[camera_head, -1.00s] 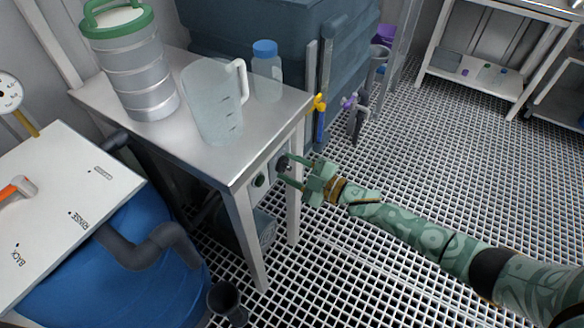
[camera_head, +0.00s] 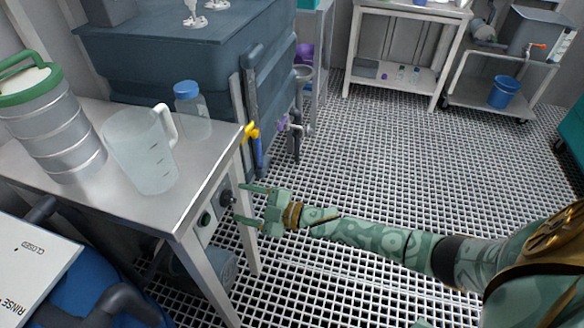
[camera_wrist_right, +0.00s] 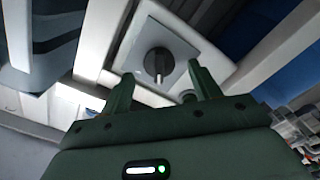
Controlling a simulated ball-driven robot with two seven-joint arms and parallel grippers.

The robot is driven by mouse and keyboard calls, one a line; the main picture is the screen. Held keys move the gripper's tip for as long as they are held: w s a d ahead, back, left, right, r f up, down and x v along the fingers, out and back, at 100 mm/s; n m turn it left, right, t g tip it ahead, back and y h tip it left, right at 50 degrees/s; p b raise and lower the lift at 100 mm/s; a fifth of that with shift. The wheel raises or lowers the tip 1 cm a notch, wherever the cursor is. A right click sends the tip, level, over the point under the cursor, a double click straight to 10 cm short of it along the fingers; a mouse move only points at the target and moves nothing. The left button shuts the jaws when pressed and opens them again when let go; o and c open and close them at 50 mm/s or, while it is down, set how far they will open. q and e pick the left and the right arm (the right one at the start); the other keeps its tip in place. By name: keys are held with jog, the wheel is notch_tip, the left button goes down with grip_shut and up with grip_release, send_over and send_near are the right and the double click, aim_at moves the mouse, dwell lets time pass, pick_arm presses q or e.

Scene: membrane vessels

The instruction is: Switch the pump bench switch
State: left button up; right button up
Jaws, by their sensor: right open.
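The pump bench is a steel-topped table (camera_head: 100,152) at the left of the head view. A white switch panel is under its right edge, with a black rotary switch (camera_head: 227,198) and a green button (camera_head: 206,218). In the wrist view the fingertips (camera_wrist_right: 160,75) straddle the switch's lower part; contact cannot be told. A second round control is partly hidden by a finger. My left gripper is not in view.
A clear jug (camera_head: 142,150), a blue-capped bottle (camera_head: 193,112) and a green-lidded canister (camera_head: 55,125) stand on the bench top. A yellow-handled valve (camera_head: 250,132) is just behind the bench's right corner. The grated floor (camera_head: 400,170) to the right is clear.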

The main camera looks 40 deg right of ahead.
pick_arm(q)
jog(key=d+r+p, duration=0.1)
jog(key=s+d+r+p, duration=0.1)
jog(key=p, duration=0.1)
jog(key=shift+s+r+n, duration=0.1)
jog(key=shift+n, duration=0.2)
pick_arm(e)
jog(key=v, duration=1.3)
jog(key=shift+s+d, duration=0.2)
jog(key=shift+s, duration=0.05)
